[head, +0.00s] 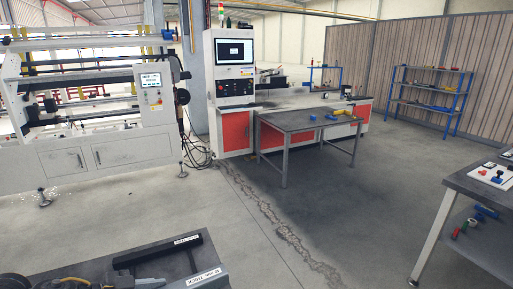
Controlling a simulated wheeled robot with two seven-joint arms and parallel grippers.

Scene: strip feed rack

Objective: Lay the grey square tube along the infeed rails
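A long dark bar with a white label (158,250) lies on a dark-topped table (120,274) at the lower left. I cannot tell whether either is the grey square tube. On the left stands a white machine with horizontal rollers and bars (75,95); I cannot tell whether any of these are the infeed rails. Neither of my grippers can be made out.
A grey table (300,122) with small blue and yellow items stands before a white and red machine (232,75). A blue shelf rack (428,87) is at the back right. Another table (470,190) is at the right edge. The floor between is clear.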

